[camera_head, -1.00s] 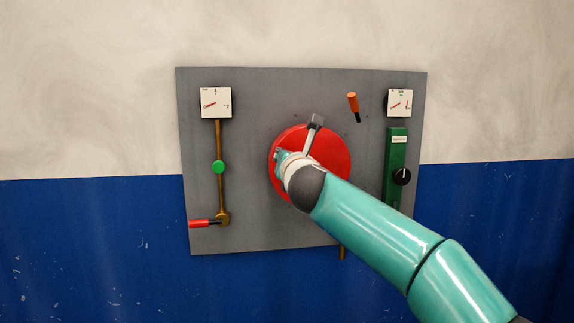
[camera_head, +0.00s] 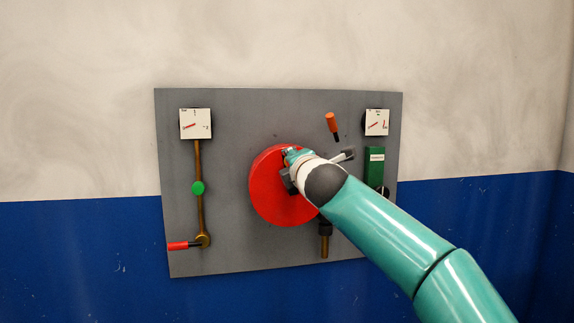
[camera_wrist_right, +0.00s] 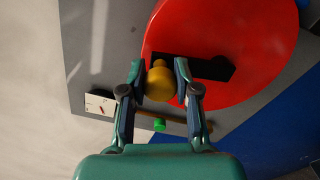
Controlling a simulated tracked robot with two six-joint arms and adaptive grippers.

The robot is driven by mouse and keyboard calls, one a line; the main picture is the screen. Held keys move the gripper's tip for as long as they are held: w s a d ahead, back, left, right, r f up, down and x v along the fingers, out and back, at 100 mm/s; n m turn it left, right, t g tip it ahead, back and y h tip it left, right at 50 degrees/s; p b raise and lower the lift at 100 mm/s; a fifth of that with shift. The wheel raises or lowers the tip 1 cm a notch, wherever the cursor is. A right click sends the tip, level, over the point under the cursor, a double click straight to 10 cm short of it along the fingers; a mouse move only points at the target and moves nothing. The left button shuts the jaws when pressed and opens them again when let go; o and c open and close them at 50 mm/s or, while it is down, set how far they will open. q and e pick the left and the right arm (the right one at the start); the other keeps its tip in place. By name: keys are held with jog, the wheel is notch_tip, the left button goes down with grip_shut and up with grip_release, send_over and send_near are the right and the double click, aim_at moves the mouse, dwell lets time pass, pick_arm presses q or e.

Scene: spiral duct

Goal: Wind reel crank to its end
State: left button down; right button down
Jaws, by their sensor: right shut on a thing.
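The reel is a red disc (camera_head: 272,192) at the middle of a grey wall panel. In the wrist view the red disc (camera_wrist_right: 235,85) fills the upper right, with a dark crank arm (camera_wrist_right: 210,67) across it. A round brass crank knob (camera_wrist_right: 160,82) sits between the two fingers of my right gripper (camera_wrist_right: 160,76), which is shut on it. In the head view my right gripper (camera_head: 289,163) is over the disc's upper part, and my wrist hides much of the crank. My left gripper is not in view.
The grey panel (camera_head: 240,120) carries two white dials (camera_head: 195,124) (camera_head: 377,122), a brass rod with a green knob (camera_head: 197,188), a red handle (camera_head: 178,245), an orange handle (camera_head: 332,123) and a green box (camera_head: 376,165). A brass stub (camera_head: 325,245) sticks out below the reel.

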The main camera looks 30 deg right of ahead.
jog(key=shift+s+d+f+m, duration=0.1)
jog(key=shift+d+f+m, duration=0.25)
jog(key=shift+d+m, duration=0.2)
jog(key=c, duration=1.2)
grip_release()
jog(key=o, duration=0.4)
jog(key=shift+s+r, duration=0.1)
jog(key=shift+s, duration=0.05)
jog(key=shift+r, duration=0.1)
jog(key=shift+s, duration=0.1)
